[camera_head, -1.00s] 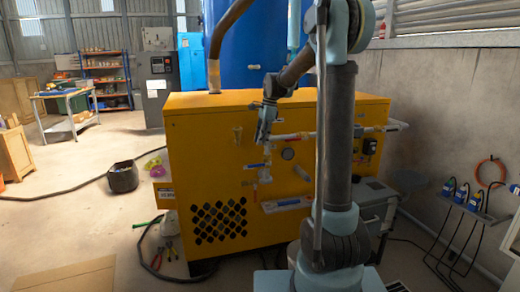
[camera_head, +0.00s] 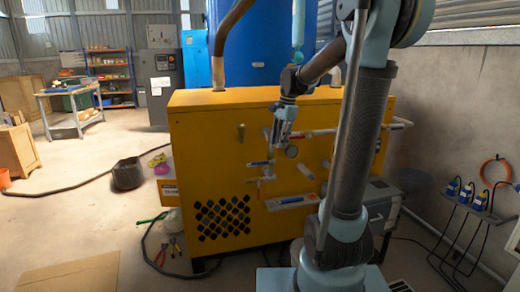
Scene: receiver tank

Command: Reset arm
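My gripper (camera_head: 276,142) hangs from my arm in front of the upper middle of the yellow cabinet (camera_head: 200,160). It points down and slightly left, close to the pipes and valve on the cabinet's front face. The fingers are too small to tell whether they are open or shut, and I cannot tell whether they touch the pipe. A blue-handled valve (camera_head: 260,163) shows just below the gripper. A round gauge (camera_head: 291,152) sits to its right. My arm hides part of the cabinet's right side.
A large blue tank (camera_head: 255,50) stands behind the cabinet. A black bucket (camera_head: 127,174), a dark hose (camera_head: 60,189) and pliers (camera_head: 170,248) lie on the floor at left. A rack with blue plugs (camera_head: 470,200) is by the right wall.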

